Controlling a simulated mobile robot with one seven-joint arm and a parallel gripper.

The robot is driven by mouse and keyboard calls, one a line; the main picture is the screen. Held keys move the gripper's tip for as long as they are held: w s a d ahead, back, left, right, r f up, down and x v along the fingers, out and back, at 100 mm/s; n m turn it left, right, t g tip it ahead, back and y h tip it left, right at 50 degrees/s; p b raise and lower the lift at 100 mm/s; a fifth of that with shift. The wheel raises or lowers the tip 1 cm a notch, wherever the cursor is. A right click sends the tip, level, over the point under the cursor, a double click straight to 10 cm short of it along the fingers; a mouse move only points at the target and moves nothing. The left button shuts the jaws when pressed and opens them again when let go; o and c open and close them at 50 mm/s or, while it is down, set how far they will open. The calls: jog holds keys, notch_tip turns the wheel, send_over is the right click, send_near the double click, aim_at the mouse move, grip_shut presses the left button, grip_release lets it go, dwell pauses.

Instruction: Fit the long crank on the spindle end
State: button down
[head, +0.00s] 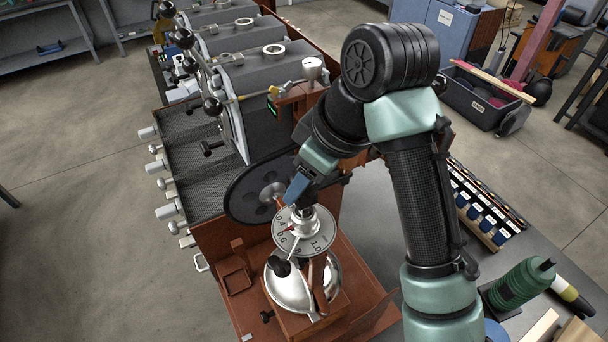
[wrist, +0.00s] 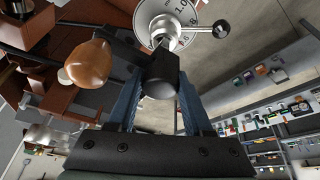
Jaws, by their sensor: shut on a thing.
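My gripper (head: 298,190) points down over a round numbered dial (head: 290,236) on the roaster. In the wrist view its two blue fingers (wrist: 160,88) are shut on a black block-like end. This looks like the hub of the crank (wrist: 158,72), with a brown wooden grip (wrist: 90,63) to its left. The silver shaft and collar (wrist: 165,33) at the dial's centre lie just beyond the black hub. The hub overlaps the shaft in view, so I cannot tell whether they touch. In the head view my gripper hides most of the crank.
A short lever with a black ball (wrist: 221,28) sticks out from the collar. A dark flywheel (head: 258,190) stands close to the left of my gripper, and a shiny bowl (head: 290,285) sits below the dial. A green motor-like tool (head: 522,285) lies at right.

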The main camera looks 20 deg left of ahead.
jog(key=shift+f+b, duration=0.9)
jog(key=shift+f, duration=0.45)
jog(key=shift+c, duration=1.1)
grip_release()
jog(key=b+v, duration=0.1)
jog(key=v, duration=1.2)
jog(key=shift+b, duration=0.35)
